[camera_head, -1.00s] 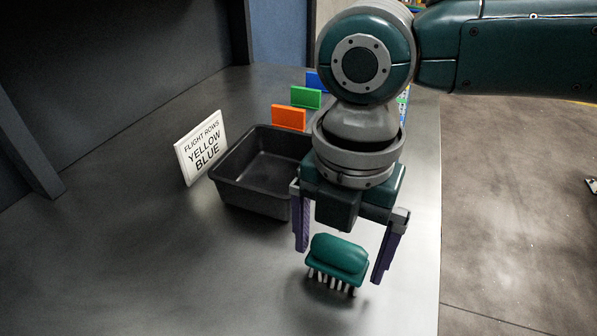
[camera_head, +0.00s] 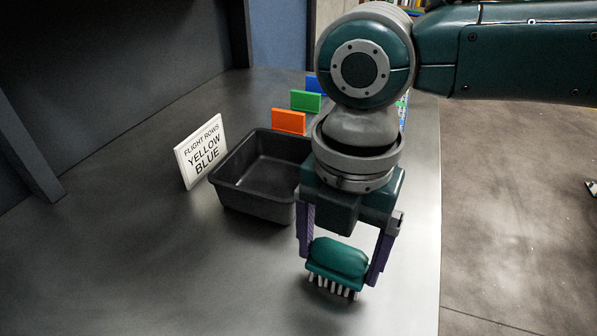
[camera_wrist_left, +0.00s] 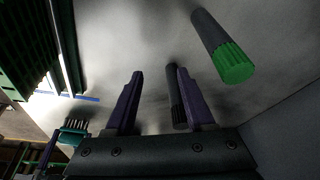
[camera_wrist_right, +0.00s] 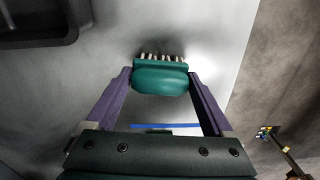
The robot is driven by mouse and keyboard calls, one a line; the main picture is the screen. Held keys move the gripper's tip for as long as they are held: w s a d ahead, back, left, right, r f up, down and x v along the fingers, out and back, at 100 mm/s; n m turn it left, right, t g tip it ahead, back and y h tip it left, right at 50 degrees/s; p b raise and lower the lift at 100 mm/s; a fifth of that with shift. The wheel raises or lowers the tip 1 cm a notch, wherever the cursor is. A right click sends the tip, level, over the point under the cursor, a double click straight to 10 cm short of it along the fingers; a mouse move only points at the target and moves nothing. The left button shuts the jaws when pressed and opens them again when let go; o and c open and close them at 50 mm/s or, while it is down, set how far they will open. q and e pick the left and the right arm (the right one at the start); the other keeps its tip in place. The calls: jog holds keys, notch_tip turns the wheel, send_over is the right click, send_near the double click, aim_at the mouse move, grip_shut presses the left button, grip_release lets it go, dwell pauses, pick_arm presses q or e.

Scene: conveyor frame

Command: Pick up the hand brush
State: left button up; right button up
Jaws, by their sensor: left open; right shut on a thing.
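The hand brush (camera_head: 339,256) has a green rounded back and a row of pale bristles pointing down, just above or on the metal table. My right gripper (camera_head: 338,268) is shut on it, one purple finger at each end of the back. The right wrist view also shows the brush (camera_wrist_right: 160,78) between the fingertips, bristles on the far side. My left gripper (camera_wrist_left: 155,73) is open with nothing between its fingers. The left wrist view shows the brush (camera_wrist_left: 73,132) at its lower left. My left arm is out of the head view.
A black bin (camera_head: 233,190) stands behind and left of the brush. A white sign (camera_head: 201,150) reading "FLIGHT ROWS YELLOW BLUE" is beside it. Orange (camera_head: 289,121), green (camera_head: 306,101) and blue (camera_head: 315,84) plates stand behind. A green-ended dark cylinder (camera_wrist_left: 222,48) shows in the left wrist view.

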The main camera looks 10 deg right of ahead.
aim_at(340, 249)
jog(key=shift+r, duration=0.1)
pick_arm(q)
notch_tip(340, 249, up, 4)
jog(key=p, duration=0.3)
jog(key=shift+f, duration=0.25)
pick_arm(e)
notch_tip(340, 249, up, 20)
